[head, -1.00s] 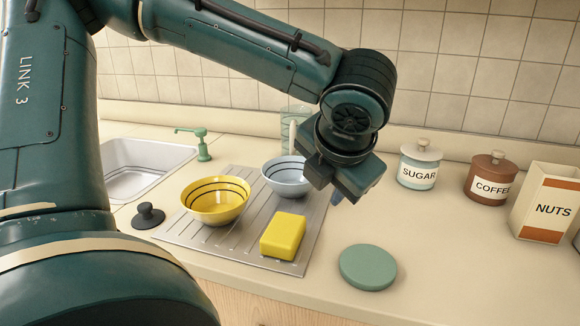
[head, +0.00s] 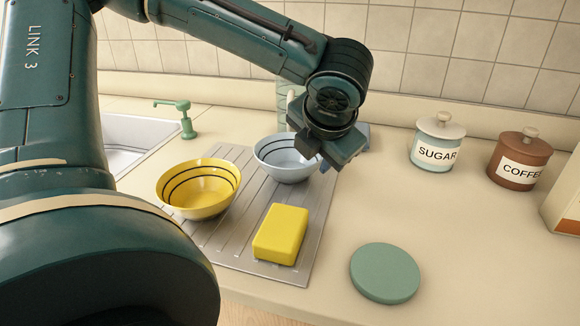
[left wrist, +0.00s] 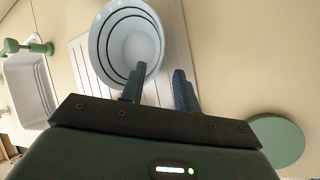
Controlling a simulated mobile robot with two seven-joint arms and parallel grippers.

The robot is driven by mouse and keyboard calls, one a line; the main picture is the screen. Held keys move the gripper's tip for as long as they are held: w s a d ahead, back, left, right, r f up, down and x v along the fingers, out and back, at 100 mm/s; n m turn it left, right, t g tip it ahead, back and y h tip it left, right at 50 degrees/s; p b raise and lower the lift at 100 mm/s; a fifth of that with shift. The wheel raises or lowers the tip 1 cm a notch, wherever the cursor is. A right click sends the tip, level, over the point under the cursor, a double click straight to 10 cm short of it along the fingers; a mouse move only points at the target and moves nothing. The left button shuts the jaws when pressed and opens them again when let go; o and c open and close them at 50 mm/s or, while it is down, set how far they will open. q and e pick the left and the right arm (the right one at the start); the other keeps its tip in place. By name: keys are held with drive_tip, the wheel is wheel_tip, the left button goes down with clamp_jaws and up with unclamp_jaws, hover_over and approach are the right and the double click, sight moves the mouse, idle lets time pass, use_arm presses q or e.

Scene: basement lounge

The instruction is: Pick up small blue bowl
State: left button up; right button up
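The small blue bowl (head: 278,165) is pale blue with dark rings inside and stands upright at the back right of the metal drainboard (head: 232,240). It also shows in the left wrist view (left wrist: 112,45), top centre-left. My left gripper (head: 333,158) is at the bowl's right side, its fingers pointing down. In the left wrist view the two fingers of the gripper (left wrist: 157,88) are apart with nothing gripped. One finger overlaps the bowl's near rim and the other is just outside it. Whether a finger touches the bowl I cannot tell. My right gripper is not in view.
A yellow bowl (head: 205,200) and a yellow sponge (head: 281,235) share the drainboard. A green round lid (head: 385,273) lies right of it. Sugar (head: 436,145) and coffee (head: 518,160) canisters stand at the back right. A green soap dispenser (head: 186,122) is by the sink.

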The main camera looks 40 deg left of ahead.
sight(312, 163)
use_arm(q)
drive_tip(key=b+x, duration=0.2)
drive_tip(key=x, duration=0.4)
drive_tip(key=shift+a+f, duration=0.15)
drive_tip(key=shift+a, duration=0.1)
drive_tip(key=shift+s, duration=0.1)
clamp_jaws()
